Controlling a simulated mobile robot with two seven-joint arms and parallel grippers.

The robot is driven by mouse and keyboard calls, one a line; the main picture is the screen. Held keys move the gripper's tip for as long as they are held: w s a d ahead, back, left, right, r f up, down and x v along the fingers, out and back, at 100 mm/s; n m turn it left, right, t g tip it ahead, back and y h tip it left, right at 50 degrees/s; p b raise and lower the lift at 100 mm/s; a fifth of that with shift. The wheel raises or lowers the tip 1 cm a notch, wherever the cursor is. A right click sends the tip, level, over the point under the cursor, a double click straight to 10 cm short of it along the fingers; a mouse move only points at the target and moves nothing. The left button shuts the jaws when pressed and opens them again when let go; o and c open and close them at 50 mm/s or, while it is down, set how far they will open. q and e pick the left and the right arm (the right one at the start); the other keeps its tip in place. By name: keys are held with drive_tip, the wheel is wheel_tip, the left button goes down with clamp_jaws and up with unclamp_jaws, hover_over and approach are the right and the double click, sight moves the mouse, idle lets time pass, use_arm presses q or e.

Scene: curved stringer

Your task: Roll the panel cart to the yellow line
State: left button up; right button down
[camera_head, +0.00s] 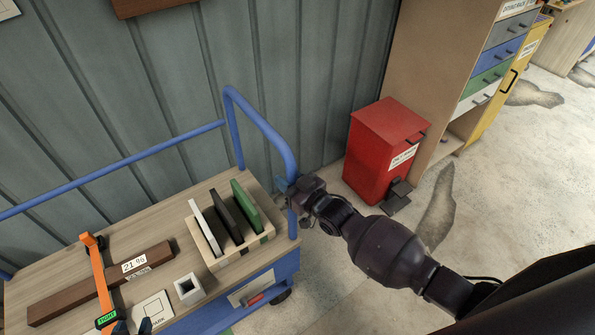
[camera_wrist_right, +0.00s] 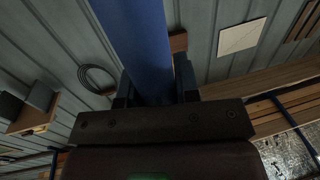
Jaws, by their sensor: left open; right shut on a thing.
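The panel cart (camera_head: 150,222) stands at the lower left in the head view, with a wooden deck and blue rails. My right gripper (camera_head: 291,190) is shut on the upright part of the cart's blue end handle (camera_head: 262,122). In the right wrist view the blue tube (camera_wrist_right: 138,45) runs between the fingers (camera_wrist_right: 152,92). Blue fingertips at the bottom edge of the head view appear to be my left gripper (camera_head: 133,325), open, near the orange tool (camera_head: 99,275). Most of that gripper is out of frame. No yellow line shows.
The deck carries a brown wood bar (camera_head: 95,287), a small white square block (camera_head: 188,289) and a wooden rack (camera_head: 240,254) of panels. A red bin (camera_head: 380,150) and a drawer cabinet (camera_head: 440,60) stand beyond the handle. Open concrete floor (camera_head: 510,190) lies to the right.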

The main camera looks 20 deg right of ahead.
drive_tip(key=shift+s+a+p, duration=0.1)
drive_tip(key=shift+s+a, duration=0.15)
drive_tip(key=shift+a, duration=0.5)
drive_tip(key=shift+s+a+p, duration=0.15)
drive_tip(key=shift+s+a, duration=0.15)
drive_tip(key=shift+a, duration=0.4)
drive_tip(key=shift+s+a+p, duration=0.1)
drive_tip(key=shift+s+a, duration=0.15)
drive_tip(key=shift+a, duration=0.5)
drive_tip(key=shift+a, duration=0.1)
drive_tip(key=c, duration=0.8)
unclamp_jaws()
drive_tip(key=shift+a, duration=0.1)
drive_tip(key=shift+c, duration=0.2)
drive_tip(key=shift+s, duration=0.1)
drive_tip(key=v, duration=1)
drive_tip(key=shift+s+d, duration=0.25)
drive_tip(key=shift+d, duration=0.1)
